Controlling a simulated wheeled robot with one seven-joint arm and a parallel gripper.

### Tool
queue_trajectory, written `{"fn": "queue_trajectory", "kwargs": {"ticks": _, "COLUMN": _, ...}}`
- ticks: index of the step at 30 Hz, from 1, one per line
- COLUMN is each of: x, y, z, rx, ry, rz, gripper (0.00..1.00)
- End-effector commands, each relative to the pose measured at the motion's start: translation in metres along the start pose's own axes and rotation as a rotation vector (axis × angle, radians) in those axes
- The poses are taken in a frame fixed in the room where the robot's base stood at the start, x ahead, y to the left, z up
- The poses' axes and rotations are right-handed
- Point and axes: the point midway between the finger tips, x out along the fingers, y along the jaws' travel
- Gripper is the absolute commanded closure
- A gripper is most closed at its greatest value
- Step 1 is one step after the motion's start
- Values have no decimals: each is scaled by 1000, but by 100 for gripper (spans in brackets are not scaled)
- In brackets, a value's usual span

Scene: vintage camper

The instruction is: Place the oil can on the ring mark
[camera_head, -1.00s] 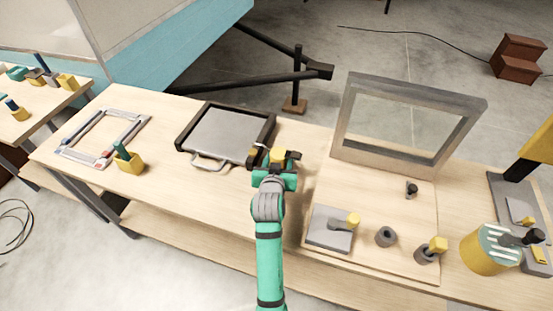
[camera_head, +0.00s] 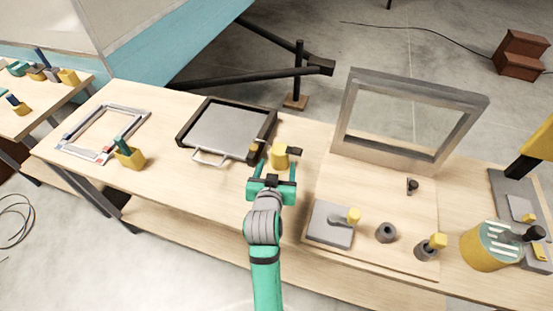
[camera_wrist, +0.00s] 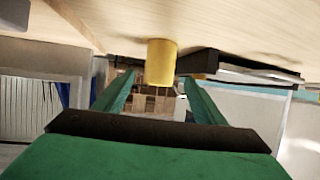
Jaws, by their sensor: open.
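The oil can (camera_head: 280,158), a small yellow cylinder with a dark spout on its right, stands upright on the wooden bench right of the black-framed tray. My gripper (camera_head: 272,167) is open on the near side of it, its green fingers pointing at the can. In the wrist view, which looks upside down, the yellow can (camera_wrist: 160,62) is beyond and between the open fingers (camera_wrist: 158,82), apparently apart from them. I cannot make out a ring mark in either view; whether it lies under the can is hidden.
A black-framed tray (camera_head: 184,136) with a metal handle sits left of the can. A wooden board (camera_head: 395,205) with an upright grey frame (camera_head: 352,115) and small fittings is to the right.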

Motion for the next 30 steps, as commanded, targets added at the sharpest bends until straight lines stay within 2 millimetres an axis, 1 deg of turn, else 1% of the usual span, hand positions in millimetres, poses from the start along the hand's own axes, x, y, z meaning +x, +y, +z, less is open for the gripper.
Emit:
{"fn": "queue_trajectory", "kwargs": {"ticks": 1, "x": -9, "y": 0, "z": 0, "rx": 0, "ry": 1, "rz": 0, "gripper": 36}}
{"fn": "queue_trajectory", "kwargs": {"ticks": 3, "x": -18, "y": 0, "z": 0, "rx": -1, "ry": 1, "rz": 0, "gripper": 36}}
{"fn": "queue_trajectory", "kwargs": {"ticks": 6, "x": -28, "y": 0, "z": 0, "rx": 0, "ry": 0, "rz": -1, "gripper": 36}}
{"fn": "queue_trajectory", "kwargs": {"ticks": 9, "x": -34, "y": 0, "z": 0, "rx": 0, "ry": 1, "rz": -1, "gripper": 36}}
{"fn": "queue_trajectory", "kwargs": {"ticks": 30, "x": -36, "y": -1, "z": 0, "rx": 0, "ry": 0, "rz": -2, "gripper": 36}}
